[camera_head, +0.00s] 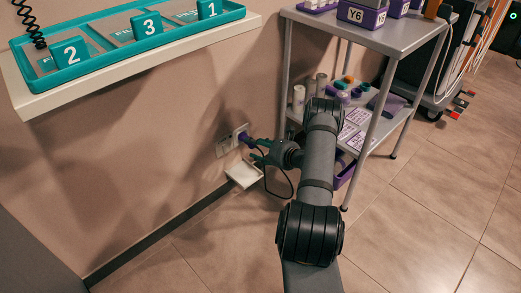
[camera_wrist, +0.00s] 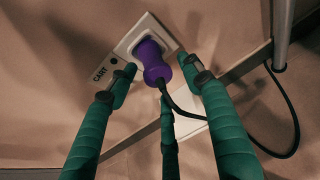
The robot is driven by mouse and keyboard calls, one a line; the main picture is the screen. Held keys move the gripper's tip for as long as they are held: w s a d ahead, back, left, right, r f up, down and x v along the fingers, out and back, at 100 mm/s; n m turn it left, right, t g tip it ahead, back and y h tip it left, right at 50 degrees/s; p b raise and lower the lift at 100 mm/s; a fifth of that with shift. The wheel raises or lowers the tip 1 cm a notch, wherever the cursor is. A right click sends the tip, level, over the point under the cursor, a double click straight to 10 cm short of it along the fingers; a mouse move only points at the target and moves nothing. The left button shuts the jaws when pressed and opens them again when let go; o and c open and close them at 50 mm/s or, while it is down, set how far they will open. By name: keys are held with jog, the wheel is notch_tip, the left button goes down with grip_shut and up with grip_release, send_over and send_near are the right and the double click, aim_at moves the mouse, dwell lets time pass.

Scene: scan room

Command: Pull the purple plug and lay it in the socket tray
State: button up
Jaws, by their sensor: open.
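The purple plug (camera_wrist: 153,62) sits in a white wall socket plate (camera_wrist: 124,48), and a black cable (camera_wrist: 185,108) runs from its rear end. In the head view the plug (camera_head: 243,138) shows small on the wall. My gripper (camera_wrist: 158,78) is open, with green fingers on both sides of the plug and a third finger below it. Small gaps show between the fingers and the plug in the wrist view. The white socket tray (camera_head: 243,176) is fixed low on the wall, just below the sockets, and looks empty. Part of the tray is hidden behind my fingers in the wrist view.
A grey cart (camera_head: 408,38) stands right of my arm, with bottles and cards on its lower shelf. A wall shelf (camera_head: 140,66) with a teal tray of numbered blocks is at upper left. The plug's cable loops down below my gripper.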

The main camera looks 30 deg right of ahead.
jog(key=c, duration=0.3)
jog(key=c, duration=0.8)
jog(key=shift+s+d, duration=0.1)
jog(key=shift+s, duration=0.1)
jog(key=shift+s+d+f+p, duration=0.1)
jog(key=shift+s+d+p, duration=0.15)
jog(key=shift+s, duration=0.45)
jog(key=shift+s+d+p, duration=0.2)
jog(key=shift+s+p, duration=0.05)
jog(key=shift+s, duration=0.5)
jog(key=shift+s+d+f+p, duration=0.1)
jog(key=shift+s+d+p, duration=0.15)
jog(key=shift+s, duration=0.45)
